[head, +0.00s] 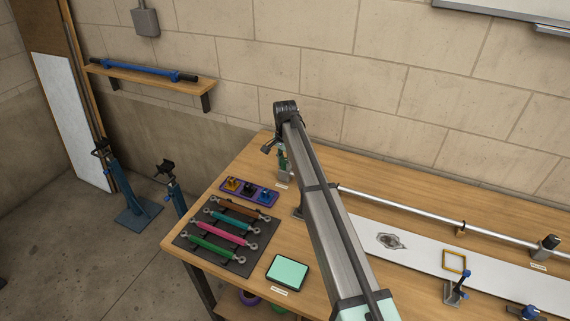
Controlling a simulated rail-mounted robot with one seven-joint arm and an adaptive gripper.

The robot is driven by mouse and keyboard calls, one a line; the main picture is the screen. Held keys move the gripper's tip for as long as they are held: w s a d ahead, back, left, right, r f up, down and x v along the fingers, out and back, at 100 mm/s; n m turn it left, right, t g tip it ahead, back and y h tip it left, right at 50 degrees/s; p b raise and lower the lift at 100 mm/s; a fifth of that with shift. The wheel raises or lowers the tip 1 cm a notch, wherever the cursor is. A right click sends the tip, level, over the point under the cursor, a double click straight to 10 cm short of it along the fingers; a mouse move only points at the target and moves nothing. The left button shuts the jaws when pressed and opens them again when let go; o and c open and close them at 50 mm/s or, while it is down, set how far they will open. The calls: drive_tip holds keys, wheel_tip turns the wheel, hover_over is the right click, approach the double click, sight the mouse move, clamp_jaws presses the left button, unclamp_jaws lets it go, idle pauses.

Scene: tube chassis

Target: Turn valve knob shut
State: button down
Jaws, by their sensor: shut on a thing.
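The valve (285,172) is a small grey fitting with a bit of green on it, standing near the back edge of the wooden bench, by a white label. My arm reaches over the bench from the lower right and covers part of it. My gripper (275,150) is at the top of the valve, shut on its knob. The knob itself is mostly hidden by the fingers and the arm, so how far it is turned cannot be seen.
A purple tray (222,189) with small knobs is left of the valve. A dark mat (187,239) with several coloured turnbuckles and a mint pad (288,272) lie nearer. A long metal tube (400,209) and white board (420,258) lie right of my arm.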

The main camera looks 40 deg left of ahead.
sight(285, 160)
drive_tip(key=n+b, duration=0.1)
drive_tip(key=n, duration=0.5)
drive_tip(key=shift+f, duration=0.1)
drive_tip(key=n, duration=0.6)
drive_tip(key=shift+n+b, duration=0.35)
drive_tip(key=shift+n, duration=0.05)
drive_tip(key=c, duration=0.8)
unclamp_jaws()
drive_tip(key=shift+c, duration=0.2)
wheel_tip(285, 160, up, 12)
